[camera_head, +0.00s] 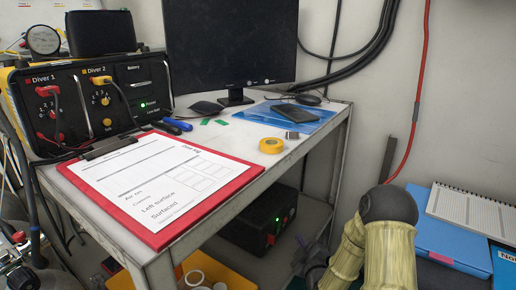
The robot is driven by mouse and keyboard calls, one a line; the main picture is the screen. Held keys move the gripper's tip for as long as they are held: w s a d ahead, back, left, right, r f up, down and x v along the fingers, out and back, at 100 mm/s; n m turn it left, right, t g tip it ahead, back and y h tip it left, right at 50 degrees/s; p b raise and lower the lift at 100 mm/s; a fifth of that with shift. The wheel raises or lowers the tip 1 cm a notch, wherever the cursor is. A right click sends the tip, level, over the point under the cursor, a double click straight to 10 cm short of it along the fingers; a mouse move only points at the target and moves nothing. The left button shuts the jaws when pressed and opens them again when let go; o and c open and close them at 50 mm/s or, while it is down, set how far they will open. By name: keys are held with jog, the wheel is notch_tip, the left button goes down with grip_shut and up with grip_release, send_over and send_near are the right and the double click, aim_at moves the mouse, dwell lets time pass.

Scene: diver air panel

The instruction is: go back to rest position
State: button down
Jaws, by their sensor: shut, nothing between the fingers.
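My gripper is not in view. What looks like my arm, in a pale yellow ribbed sleeve with a dark rounded joint, shows at the lower right, in front of the floor and the blue boxes. It is clear of the table (320,130). Whether it touches anything below the picture's edge cannot be seen.
A red clipboard (250,167) with a form lies at the table's front. The diver panel (130,75) stands left, a monitor (232,45) behind. Yellow tape (271,146) lies near the right edge. A blue box (450,250) stands right; a red hose (420,90) hangs on the wall.

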jog(key=s+r+m+g+h+p, duration=0.1)
jog(key=s+r+m+g+p, duration=0.55)
jog(key=s+r, duration=0.55)
jog(key=s+r+m+g+h+p, duration=0.2)
jog(key=s+r+m+g+p, duration=0.5)
jog(key=s, duration=0.9)
notch_tip(320, 180, up, 39)
jog(key=n+p, duration=0.1)
jog(key=p, duration=3.6)
jog(key=shift+w+a+f+g+p, duration=0.15)
jog(key=shift+w+a+g+p, duration=0.05)
jog(key=shift+w+g+p, duration=0.2)
jog(key=shift+s, duration=0.1)
